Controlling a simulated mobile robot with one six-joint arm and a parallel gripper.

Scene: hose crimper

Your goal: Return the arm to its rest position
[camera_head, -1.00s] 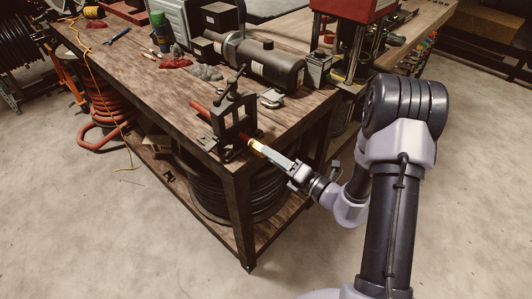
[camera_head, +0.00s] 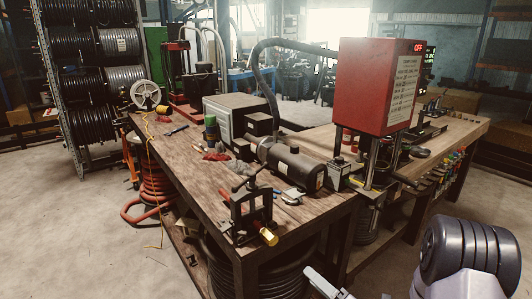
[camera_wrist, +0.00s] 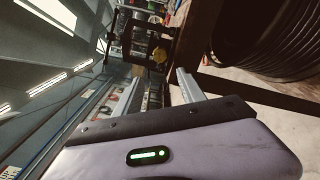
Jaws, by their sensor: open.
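My arm shows at the lower right of the head view. My gripper (camera_head: 322,284) is cut off by the bottom edge there, beyond the front of the bench. In the wrist view my gripper (camera_wrist: 157,83) has its two fingers apart with nothing held between them. A black vise (camera_head: 238,212) on the bench corner holds a red hose whose yellow, brass-like end (camera_head: 269,237) points toward me. In the wrist view this end (camera_wrist: 159,55) lies beyond the fingers, apart from them.
The wooden bench (camera_head: 185,165) carries a dark cylindrical motor (camera_head: 290,163) and a red machine (camera_head: 378,85) with a display reading OFF. Black hose coils fill the lower shelf. Hose reels (camera_head: 90,125) stand at the far left. The floor (camera_head: 95,240) at left is clear.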

